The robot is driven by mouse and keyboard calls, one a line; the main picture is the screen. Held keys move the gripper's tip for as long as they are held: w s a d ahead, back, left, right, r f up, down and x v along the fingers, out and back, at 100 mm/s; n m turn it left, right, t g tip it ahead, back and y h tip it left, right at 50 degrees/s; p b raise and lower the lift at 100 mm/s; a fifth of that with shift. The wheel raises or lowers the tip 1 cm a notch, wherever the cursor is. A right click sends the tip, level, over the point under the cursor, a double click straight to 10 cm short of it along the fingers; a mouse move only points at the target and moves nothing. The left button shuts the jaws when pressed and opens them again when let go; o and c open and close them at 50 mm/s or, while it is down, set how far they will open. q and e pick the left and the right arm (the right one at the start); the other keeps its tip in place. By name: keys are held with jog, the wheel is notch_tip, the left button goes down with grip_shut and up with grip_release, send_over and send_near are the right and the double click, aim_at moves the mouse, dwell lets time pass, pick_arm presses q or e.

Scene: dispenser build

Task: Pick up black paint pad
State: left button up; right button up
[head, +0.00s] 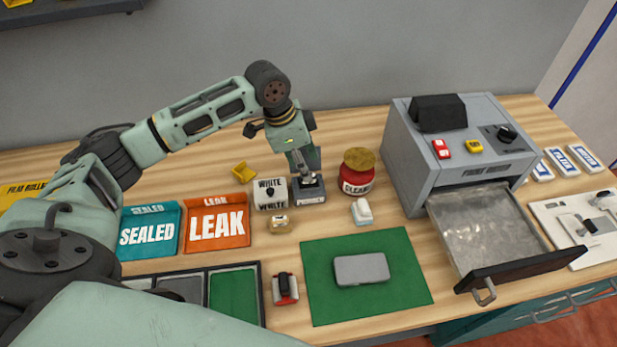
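My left gripper (303,168) points down at the middle of the table, over a small dark grey block (311,196) with pale lettering on its front. I cannot tell whether its fingers are open or shut, or whether they touch anything there. A small pad-like piece with a black top and red sides (285,288) lies left of the green mat; I cannot tell for certain whether it is the black paint pad. A small white pad-like block (362,211) and a cream one (280,224) lie nearby. My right gripper is not in view.
A white-labelled container (270,193) and a red jar (357,172) flank the gripper. A grey machine (400,150) with its drawer (490,232) pulled out stands right. The green mat (320,305) bears a grey case (361,269). SEALED (149,245) and LEAK (216,240) trays stand left.

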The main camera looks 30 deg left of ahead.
pick_arm(q)
jog(key=x, duration=0.3)
jog(key=shift+s+f+p, duration=0.1)
jog(key=shift+f+p, duration=0.3)
jog(key=shift+f, duration=0.4)
jog(key=c, duration=0.8)
jog(key=shift+r, duration=0.1)
grip_shut()
jog(key=shift+r, duration=0.55)
notch_tip(320, 180, up, 3)
jog(key=shift+f+b, duration=0.2)
jog(key=shift+b, duration=0.35)
jog(key=d+r+b, duration=0.1)
jog(key=d+r, duration=0.6)
jog(key=d, duration=0.4)
jog(key=shift+s+d+b, duration=0.3)
jog(key=shift+s, duration=0.1)
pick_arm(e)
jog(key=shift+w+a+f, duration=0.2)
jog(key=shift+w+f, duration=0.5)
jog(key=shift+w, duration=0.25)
